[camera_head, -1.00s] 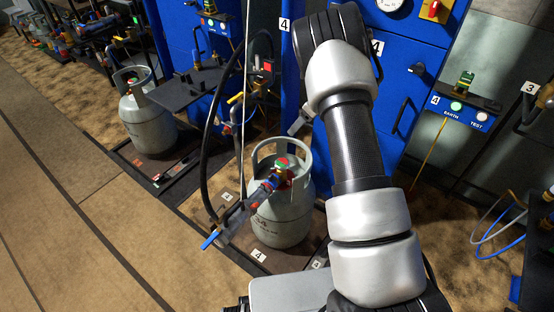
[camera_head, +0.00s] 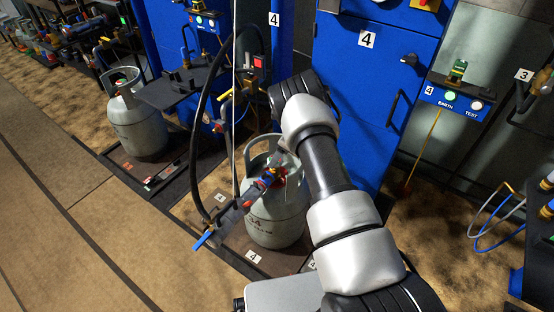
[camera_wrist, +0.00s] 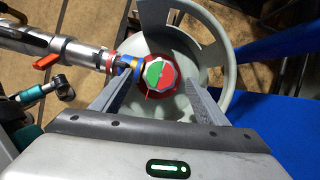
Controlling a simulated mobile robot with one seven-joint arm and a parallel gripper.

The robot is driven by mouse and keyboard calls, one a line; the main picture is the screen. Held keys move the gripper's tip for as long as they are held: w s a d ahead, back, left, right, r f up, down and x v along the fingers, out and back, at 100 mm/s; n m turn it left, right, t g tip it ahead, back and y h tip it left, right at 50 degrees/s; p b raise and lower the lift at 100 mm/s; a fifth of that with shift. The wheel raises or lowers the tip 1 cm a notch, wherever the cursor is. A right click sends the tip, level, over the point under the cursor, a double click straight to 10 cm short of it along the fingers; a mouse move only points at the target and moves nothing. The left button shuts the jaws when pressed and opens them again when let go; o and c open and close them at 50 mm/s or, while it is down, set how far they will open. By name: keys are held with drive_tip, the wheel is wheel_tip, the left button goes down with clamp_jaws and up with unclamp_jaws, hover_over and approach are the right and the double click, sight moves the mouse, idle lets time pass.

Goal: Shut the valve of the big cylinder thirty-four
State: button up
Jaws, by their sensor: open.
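The big grey cylinder (camera_head: 278,222), marked 34, stands upright on a dark base plate. Its valve knob (camera_wrist: 158,77), red with a green and red top, sits inside the cylinder's collar (camera_wrist: 217,30) in the wrist view. My gripper (camera_wrist: 162,80) is open, one finger on each side of the knob. I cannot tell whether the fingers touch it. A metal connector (camera_wrist: 72,52) with a red lever joins the valve from the left, next to the left finger. In the head view my arm partly hides the collar and valve.
A black hose (camera_head: 203,125) and a blue-handled fitting (camera_head: 205,239) hang left of the cylinder. A blue cabinet (camera_head: 365,110) stands behind it. Another grey cylinder (camera_head: 138,120) stands further left. Open floor (camera_head: 60,225) lies at the left.

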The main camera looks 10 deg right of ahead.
drive_tip(key=shift+x, duration=1.2)
drive_tip(key=c, duration=1)
drive_tip(key=shift+c, duration=0.2)
